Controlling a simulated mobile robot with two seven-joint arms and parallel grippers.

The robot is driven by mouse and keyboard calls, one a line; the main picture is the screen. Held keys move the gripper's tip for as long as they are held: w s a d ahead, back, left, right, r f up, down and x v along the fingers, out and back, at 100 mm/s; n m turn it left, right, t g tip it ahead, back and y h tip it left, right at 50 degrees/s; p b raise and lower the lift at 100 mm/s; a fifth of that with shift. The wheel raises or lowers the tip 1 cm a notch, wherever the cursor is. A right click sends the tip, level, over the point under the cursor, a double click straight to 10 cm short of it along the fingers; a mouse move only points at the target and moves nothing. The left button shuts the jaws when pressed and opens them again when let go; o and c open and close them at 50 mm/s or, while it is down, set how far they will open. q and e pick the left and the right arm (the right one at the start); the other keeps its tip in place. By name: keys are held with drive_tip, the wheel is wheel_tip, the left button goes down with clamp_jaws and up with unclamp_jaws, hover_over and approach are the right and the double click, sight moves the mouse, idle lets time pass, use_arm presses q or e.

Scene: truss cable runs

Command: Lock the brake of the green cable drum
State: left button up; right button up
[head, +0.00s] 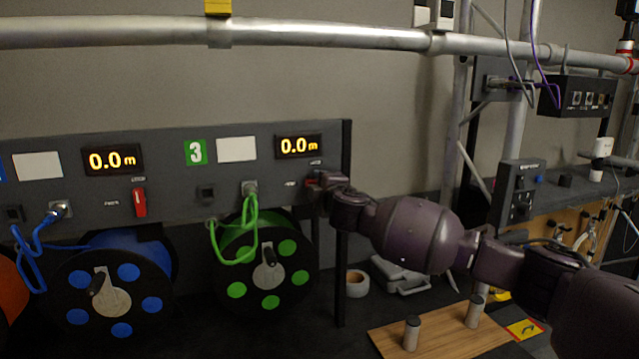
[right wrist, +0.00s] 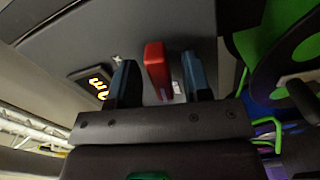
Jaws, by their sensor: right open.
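The green cable drum (head: 236,245) hangs under the grey panel, below the green number 3 label (head: 196,152) and a display reading 0.0 m (head: 299,146). My right gripper (head: 318,182) is at the panel's right end, beneath that display, and mostly hides the brake lever there. In the right wrist view the red brake lever (right wrist: 157,70) stands between the two fingers of my open right gripper (right wrist: 160,76), with gaps on both sides. I cannot tell whether it touches the panel. My left gripper is not in view.
The blue drum (head: 128,257) hangs at left with its own red lever (head: 139,203) upright. A green cable (head: 250,222) loops from the panel to the green drum. A dark post (head: 341,270) stands below my right wrist. A wooden board (head: 442,334) holds two cylinders.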

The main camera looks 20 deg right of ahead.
drive_tip(key=shift+w, duration=0.4)
clamp_jaws()
